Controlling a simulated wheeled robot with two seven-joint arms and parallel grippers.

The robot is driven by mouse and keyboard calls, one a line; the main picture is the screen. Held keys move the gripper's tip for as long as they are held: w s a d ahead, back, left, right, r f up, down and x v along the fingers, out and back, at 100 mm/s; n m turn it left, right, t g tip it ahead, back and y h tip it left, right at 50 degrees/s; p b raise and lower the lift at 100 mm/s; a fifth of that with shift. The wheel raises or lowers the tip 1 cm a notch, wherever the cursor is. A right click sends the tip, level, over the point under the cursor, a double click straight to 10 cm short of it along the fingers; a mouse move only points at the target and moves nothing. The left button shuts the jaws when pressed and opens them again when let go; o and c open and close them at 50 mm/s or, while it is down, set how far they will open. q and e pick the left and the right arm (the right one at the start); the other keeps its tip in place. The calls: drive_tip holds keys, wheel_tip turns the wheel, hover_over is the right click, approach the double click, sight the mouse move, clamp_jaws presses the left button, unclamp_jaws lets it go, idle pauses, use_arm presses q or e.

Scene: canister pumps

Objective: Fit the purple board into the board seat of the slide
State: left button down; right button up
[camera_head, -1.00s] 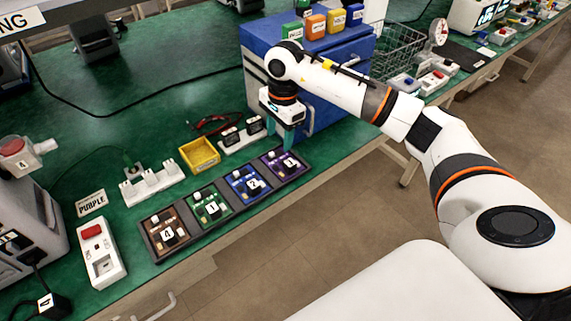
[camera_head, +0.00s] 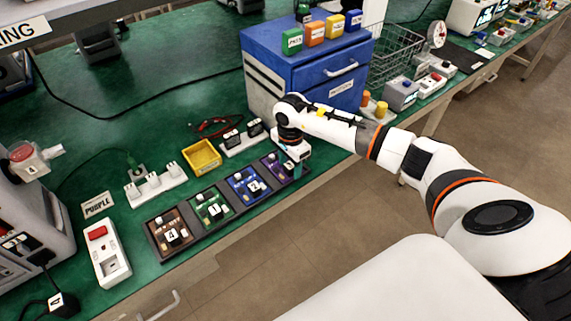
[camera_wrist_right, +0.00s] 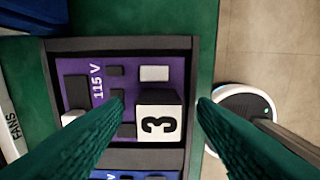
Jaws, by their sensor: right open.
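The purple board (camera_head: 272,161) lies in the right end slot of the dark tray (camera_head: 152,232), partly hidden by my right gripper in the head view. In the head view my right gripper (camera_head: 292,172) is low over the tray's right end. I cannot make out the slide or its board seat. My left gripper is not in view.
Blue (camera_head: 244,185), green (camera_head: 211,207) and brown (camera_head: 170,230) boards fill the other slots. A yellow bin (camera_head: 202,156) and white socket strip (camera_head: 155,184) stand behind. A blue cabinet (camera_head: 285,75) rises behind my right arm.

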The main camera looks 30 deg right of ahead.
drive_tip(key=shift+f, duration=0.25)
drive_tip(key=c, duration=1.1)
drive_tip(key=shift+r, duration=0.1)
